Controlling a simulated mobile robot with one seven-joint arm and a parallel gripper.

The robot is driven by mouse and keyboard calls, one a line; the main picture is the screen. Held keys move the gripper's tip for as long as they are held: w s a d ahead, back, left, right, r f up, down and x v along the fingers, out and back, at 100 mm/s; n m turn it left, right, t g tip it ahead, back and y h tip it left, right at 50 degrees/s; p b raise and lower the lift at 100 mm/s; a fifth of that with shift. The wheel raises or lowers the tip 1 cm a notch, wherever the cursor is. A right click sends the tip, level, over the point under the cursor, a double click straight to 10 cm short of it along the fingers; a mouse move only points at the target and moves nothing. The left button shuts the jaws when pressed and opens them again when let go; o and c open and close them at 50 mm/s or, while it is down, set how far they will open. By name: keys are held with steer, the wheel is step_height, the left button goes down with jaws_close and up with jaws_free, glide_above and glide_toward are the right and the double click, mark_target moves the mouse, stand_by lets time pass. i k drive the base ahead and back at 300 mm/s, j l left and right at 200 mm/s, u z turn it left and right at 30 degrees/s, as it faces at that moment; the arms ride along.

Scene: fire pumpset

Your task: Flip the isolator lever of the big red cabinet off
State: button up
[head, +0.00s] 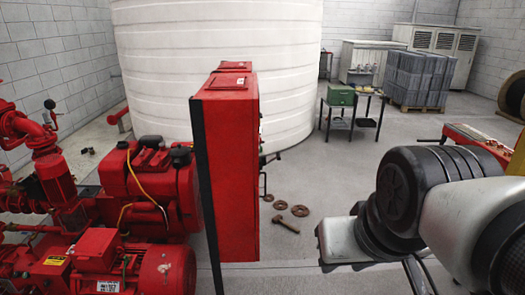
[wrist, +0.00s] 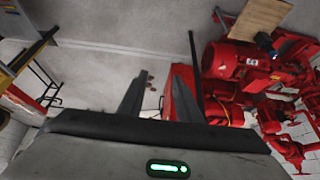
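The big red cabinet (head: 229,165) stands upright in the middle of the head view, seen mostly from its side, with its front turned to the right. Small dark handle-like parts (head: 270,158) stick out from that front edge. I cannot tell which of them is the isolator lever. In the wrist view, my gripper (wrist: 160,75) has its two grey fingers spread apart with nothing between them. A red cabinet-like shape (wrist: 184,102) shows behind the right finger, partly hidden. My arm is at the right of the head view, apart from the cabinet.
Red pumps and motors (head: 150,190) fill the left, beside the cabinet. A large white tank (head: 215,50) stands behind it. Rusty rings (head: 300,210) and a bolt-like part lie on the floor right of the cabinet. A table with a green box (head: 341,95) stands farther back.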

mark_target(278, 156)
steer(key=i+l, duration=0.3)
steer(key=i, duration=0.3)
steer(key=i+l, duration=0.3)
steer(key=i, duration=0.25)
steer(key=i+l+u, duration=0.1)
steer(key=i+l, duration=0.25)
steer(key=i, duration=0.25)
steer(key=i+l, duration=0.35)
steer(key=i, duration=0.25)
steer(key=i+l, duration=0.35)
steer(key=i, duration=0.2)
